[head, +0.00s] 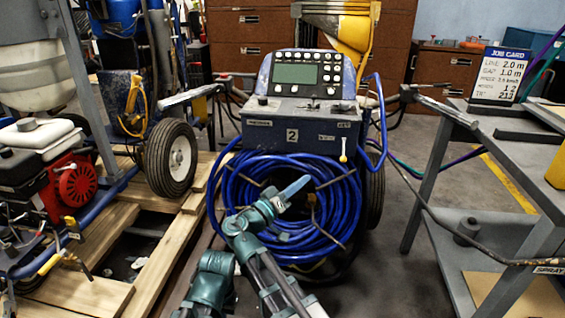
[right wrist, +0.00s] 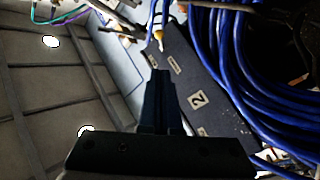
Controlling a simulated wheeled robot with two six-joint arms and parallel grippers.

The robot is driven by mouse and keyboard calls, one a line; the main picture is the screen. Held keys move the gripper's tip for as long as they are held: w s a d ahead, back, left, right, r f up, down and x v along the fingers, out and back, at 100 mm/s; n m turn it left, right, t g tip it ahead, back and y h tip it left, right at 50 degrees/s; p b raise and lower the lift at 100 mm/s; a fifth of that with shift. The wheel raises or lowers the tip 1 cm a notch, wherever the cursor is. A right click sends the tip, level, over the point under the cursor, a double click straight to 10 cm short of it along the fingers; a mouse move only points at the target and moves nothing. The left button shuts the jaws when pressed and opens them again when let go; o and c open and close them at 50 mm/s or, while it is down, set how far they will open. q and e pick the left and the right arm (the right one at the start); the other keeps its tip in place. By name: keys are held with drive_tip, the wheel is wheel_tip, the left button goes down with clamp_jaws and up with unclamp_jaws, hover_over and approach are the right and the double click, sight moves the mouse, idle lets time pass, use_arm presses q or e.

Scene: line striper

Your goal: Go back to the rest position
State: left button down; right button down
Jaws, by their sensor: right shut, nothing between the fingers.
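My right gripper (head: 295,186) is in the middle of the head view, in front of the blue hose coil (head: 232,190) on the line striper. Its fingers are together and hold nothing. In the right wrist view its closed fingers (right wrist: 157,95) point up the picture, with the grey panel box marked 2 (right wrist: 205,85) behind and beside them. I cannot tell the exact gap to the coil. The striper's control panel (head: 296,75) with its screen and knobs stands above the coil. My left gripper does not show in either view.
A wooden pallet (head: 185,235) with a red engine (head: 75,185) and a wheel (head: 172,158) stands at the left. A grey cart (head: 500,140) with a job card (head: 498,73) stands at the right, with a lever and hose beside it. Some floor (head: 400,270) is bare between.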

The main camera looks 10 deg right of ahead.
drive_tip(key=s+d+f+n+g+y, duration=0.1)
drive_tip(key=s+d+f+g+y, duration=0.25)
drive_tip(key=f, duration=0.45)
drive_tip(key=s+d+f+g+y, duration=0.3)
drive_tip(key=s+f+g, duration=0.1)
drive_tip(key=f, duration=0.5)
drive_tip(key=s+a+f+n+g+y, duration=0.3)
drive_tip(key=s+a+f+y, duration=0.5)
drive_tip(key=a+f+y, duration=0.15)
drive_tip(key=s+a+r+n+p, duration=0.4)
drive_tip(key=s+a+r+p, duration=0.2)
drive_tip(key=a+r+p, duration=0.55)
wheel_tip(320, 180, up, 37)
drive_tip(key=p, duration=3.5)
drive_tip(key=shift+w+d+f+h+p, duration=0.2)
drive_tip(key=shift+w+d+h+p, duration=0.1)
drive_tip(key=shift+d, duration=0.1)
drive_tip(key=shift+g, duration=0.25)
drive_tip(key=shift+d, duration=0.1)
